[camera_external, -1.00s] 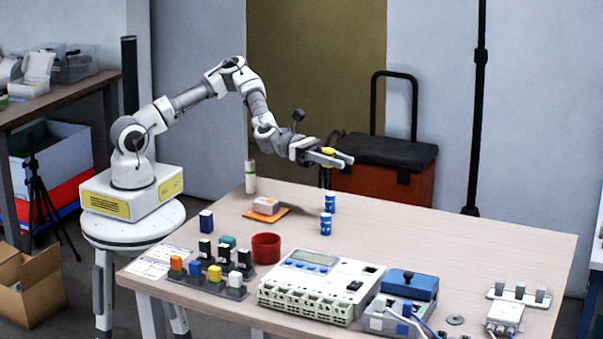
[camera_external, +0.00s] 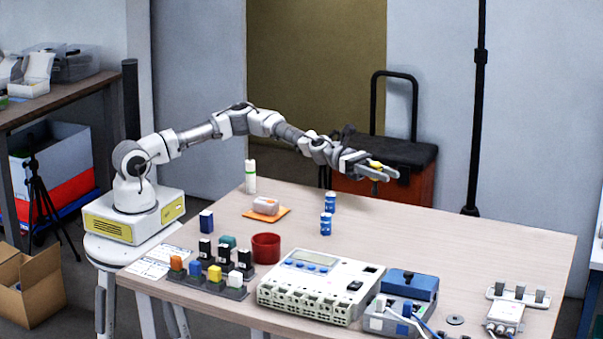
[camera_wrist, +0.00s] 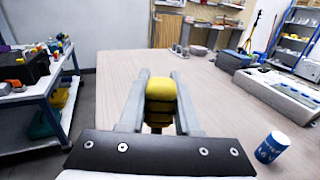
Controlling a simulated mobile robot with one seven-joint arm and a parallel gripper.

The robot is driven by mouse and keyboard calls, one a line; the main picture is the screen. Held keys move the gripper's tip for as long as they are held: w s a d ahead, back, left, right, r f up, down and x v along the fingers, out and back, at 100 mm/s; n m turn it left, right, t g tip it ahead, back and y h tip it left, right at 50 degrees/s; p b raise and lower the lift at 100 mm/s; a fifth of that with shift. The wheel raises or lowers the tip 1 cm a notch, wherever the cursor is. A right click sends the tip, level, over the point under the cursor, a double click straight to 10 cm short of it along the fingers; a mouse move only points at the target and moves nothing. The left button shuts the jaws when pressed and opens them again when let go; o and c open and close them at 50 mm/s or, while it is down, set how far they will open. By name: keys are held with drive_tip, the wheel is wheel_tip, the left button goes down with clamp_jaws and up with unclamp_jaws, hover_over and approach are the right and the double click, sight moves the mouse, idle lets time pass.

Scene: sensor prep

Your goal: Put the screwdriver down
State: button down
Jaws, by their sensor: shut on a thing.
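My gripper (camera_external: 384,172) is shut on the screwdriver, seen by its yellow and black handle (camera_wrist: 160,90) between the two grey fingers in the wrist view. In the external view only a small yellow part of the screwdriver (camera_external: 376,165) shows between the fingers. The gripper is held above the far edge of the light wooden table (camera_external: 450,232), with the arm stretched out to the right. The screwdriver's shaft is hidden in both views.
Two blue-and-white cans (camera_external: 326,224) stand on the table left of the gripper. A red cup (camera_external: 266,248), a white device (camera_external: 318,285) and a blue-topped box (camera_external: 408,285) are nearer the front. An orange pad (camera_external: 281,213) bears a small block. The table's right middle is clear.

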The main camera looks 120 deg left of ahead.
drive_tip(key=shift+w+a+f+b, duration=0.15)
drive_tip(key=shift+f+b, duration=0.35)
drive_tip(key=shift+f, duration=0.55)
drive_tip(key=shift+s+a+f+b, duration=0.1)
drive_tip(key=shift+f+b, duration=0.4)
drive_tip(key=shift+f, duration=0.55)
drive_tip(key=shift+f, duration=0.15)
drive_tip(key=c, duration=0.6)
unclamp_jaws()
drive_tip(key=shift+r, duration=0.2)
drive_tip(key=p+v, duration=0.3)
drive_tip(key=v, duration=0.9)
drive_tip(key=shift+f, duration=0.1)
